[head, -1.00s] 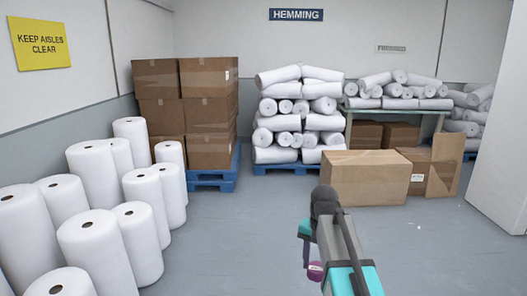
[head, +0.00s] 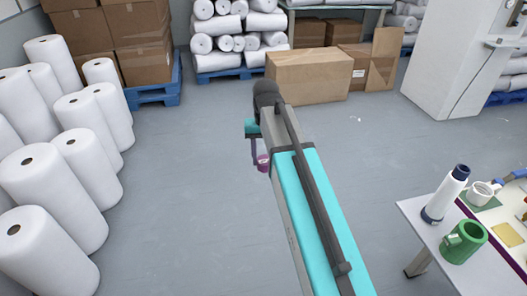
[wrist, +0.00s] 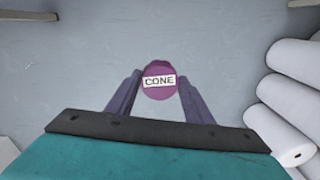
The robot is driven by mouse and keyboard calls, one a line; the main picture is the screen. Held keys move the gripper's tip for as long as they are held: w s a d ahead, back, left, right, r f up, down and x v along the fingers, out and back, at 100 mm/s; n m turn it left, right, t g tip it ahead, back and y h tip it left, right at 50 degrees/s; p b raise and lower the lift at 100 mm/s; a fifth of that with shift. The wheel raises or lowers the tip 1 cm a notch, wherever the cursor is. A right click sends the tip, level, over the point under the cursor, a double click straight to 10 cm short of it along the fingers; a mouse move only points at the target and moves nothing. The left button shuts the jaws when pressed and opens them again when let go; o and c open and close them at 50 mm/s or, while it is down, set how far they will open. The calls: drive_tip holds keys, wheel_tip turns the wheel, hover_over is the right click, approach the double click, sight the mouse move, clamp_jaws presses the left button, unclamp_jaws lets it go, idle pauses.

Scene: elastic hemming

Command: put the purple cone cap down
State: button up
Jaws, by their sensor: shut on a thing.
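The purple cone cap (wrist: 160,90) is between the two fingers of my gripper (wrist: 160,98) in the wrist view. A white label reading CONE faces the camera. My gripper is shut on the cap. In the head view the cap (head: 263,162) shows as a small purple piece below the end of my arm, held above the open grey floor. My gripper is partly hidden by the arm there.
A white table (head: 420,222) at the lower right bears a green mug (head: 463,243), a white and blue bottle (head: 446,194) and a white cup (head: 484,192). White rolls (head: 60,200) stand at the left. Cardboard boxes (head: 308,77) stand ahead. The middle floor is clear.

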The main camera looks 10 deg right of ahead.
drive_tip(key=n, duration=0.3)
drive_tip(key=shift+n, duration=0.3)
drive_tip(key=n, duration=0.4)
drive_tip(key=shift+s, duration=0.1)
